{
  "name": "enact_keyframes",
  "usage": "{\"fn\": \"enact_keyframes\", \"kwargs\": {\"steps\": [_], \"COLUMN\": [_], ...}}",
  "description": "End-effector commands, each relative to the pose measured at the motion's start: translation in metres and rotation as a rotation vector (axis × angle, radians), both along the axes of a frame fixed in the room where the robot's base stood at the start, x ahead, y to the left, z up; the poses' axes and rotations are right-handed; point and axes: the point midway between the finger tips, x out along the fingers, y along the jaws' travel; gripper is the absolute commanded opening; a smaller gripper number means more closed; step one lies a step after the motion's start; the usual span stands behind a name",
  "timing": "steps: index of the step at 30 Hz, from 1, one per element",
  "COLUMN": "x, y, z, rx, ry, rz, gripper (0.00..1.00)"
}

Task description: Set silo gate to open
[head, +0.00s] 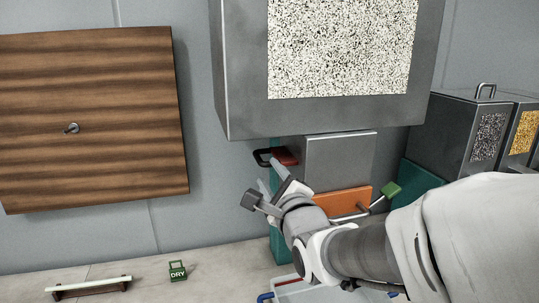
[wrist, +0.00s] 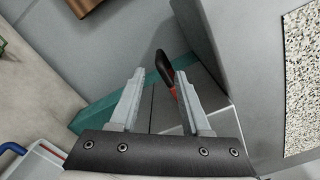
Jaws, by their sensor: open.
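The silo (head: 235,90) is a large grey box with a speckled granule window, hung high in the head view. Below it, a red gate plate (head: 286,156) with a black loop handle (head: 262,156) sticks out to the left. My gripper (head: 271,176) is open at the handle, just below and right of it. In the wrist view the black handle (wrist: 163,66) shows between the fingertips, closer to the right finger of the gripper (wrist: 158,74). The red part (wrist: 173,93) is partly hidden by that finger. I cannot tell whether finger and handle touch.
A grey block (head: 340,160) and an orange panel (head: 342,200) sit under the silo. A pale bin (head: 300,291) stands below my arm. Grey bins (head: 450,135) stand right. A wooden panel (head: 95,120) hangs left.

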Motion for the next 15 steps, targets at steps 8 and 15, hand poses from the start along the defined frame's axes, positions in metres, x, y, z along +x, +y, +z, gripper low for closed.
{"fn": "enact_keyframes", "kwargs": {"steps": [8, 15], "x": [0.043, 0.075], "y": [0.013, 0.023], "z": [-0.001, -0.001], "rx": [0.002, 0.002], "ry": [0.002, 0.003], "rz": [0.001, 0.0], "gripper": [0.47, 0.47]}}
